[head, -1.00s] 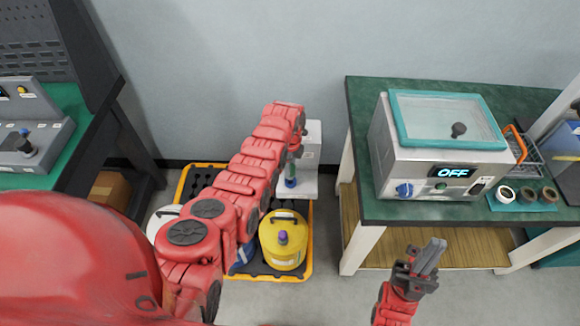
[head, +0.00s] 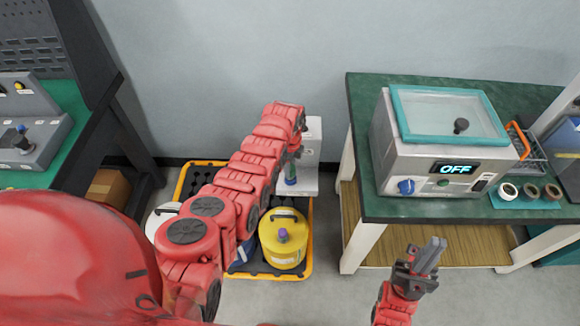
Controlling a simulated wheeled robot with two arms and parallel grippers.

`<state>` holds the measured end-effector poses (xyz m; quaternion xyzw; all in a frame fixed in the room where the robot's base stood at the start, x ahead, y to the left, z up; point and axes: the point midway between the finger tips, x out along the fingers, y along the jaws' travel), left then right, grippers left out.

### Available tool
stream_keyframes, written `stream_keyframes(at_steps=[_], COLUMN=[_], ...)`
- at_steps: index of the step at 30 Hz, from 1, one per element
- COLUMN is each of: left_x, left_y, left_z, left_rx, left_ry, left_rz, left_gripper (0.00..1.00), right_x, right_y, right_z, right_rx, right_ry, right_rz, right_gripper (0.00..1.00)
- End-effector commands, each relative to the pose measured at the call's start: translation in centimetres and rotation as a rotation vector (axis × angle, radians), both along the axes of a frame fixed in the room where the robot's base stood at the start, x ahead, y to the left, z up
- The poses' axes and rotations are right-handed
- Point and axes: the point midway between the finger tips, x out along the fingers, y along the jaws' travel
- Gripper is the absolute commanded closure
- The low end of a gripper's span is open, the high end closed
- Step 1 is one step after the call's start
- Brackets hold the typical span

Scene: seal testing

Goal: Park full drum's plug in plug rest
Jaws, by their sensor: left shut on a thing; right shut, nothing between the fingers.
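My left arm reaches over the drum tray. My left gripper (head: 296,151) is at the white stand (head: 313,135) behind the tray and is mostly hidden by its own wrist. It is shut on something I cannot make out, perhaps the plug. A green and blue upright piece (head: 290,174) shows just below the gripper; I cannot tell if they touch. A yellow drum (head: 284,252) with a purple cap or plug (head: 283,235) stands in the tray. Which drum is the full one is unclear. My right gripper (head: 430,256) is shut and empty, in front of the green bench.
The black tray with a yellow rim (head: 309,262) also holds a white drum (head: 160,217) and a blue one (head: 245,250), partly behind my arm. A green bench (head: 362,130) with an oven-like box (head: 430,165) reading OFF is at right. A cardboard box (head: 107,188) lies at left.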

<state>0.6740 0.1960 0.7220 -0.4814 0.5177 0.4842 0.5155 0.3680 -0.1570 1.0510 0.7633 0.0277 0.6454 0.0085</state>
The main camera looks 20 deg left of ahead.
Motion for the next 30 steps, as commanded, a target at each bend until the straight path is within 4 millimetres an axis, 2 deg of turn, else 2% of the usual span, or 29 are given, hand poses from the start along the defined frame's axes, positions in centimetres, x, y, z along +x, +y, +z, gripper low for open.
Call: stream_keyframes(at_steps=[16, 17, 21, 22, 30], left_x=[0.10, 0.09, 0.08, 0.07, 0.05], left_y=[0.01, 0.00, 0.01, 0.01, 0.00], left_z=[-1.12, -1.03, -1.01, -1.02, -1.02], left_rx=[0.000, 0.000, 0.000, 0.000, 0.000], left_ry=[-0.003, -0.003, -0.002, -0.002, -0.002], left_rz=[0.000, 0.000, 0.000, 0.000, 0.000], left_gripper=[1.00, 0.52, 0.26, 0.22, 0.22], right_x=[0.00, 0.00, -0.01, 0.00, 0.00], right_y=[0.00, 0.00, 0.00, 0.00, 0.00], right_z=[-0.94, -0.82, -0.81, -0.81, -0.81], right_rx=[0.000, 0.000, 0.000, 0.000, 0.000], right_ry=[0.000, 0.000, 0.000, 0.000, 0.000], right_rz=[0.000, 0.000, 0.000, 0.000, 0.000], right_gripper=[1.00, 1.00, 1.00, 1.00, 1.00])
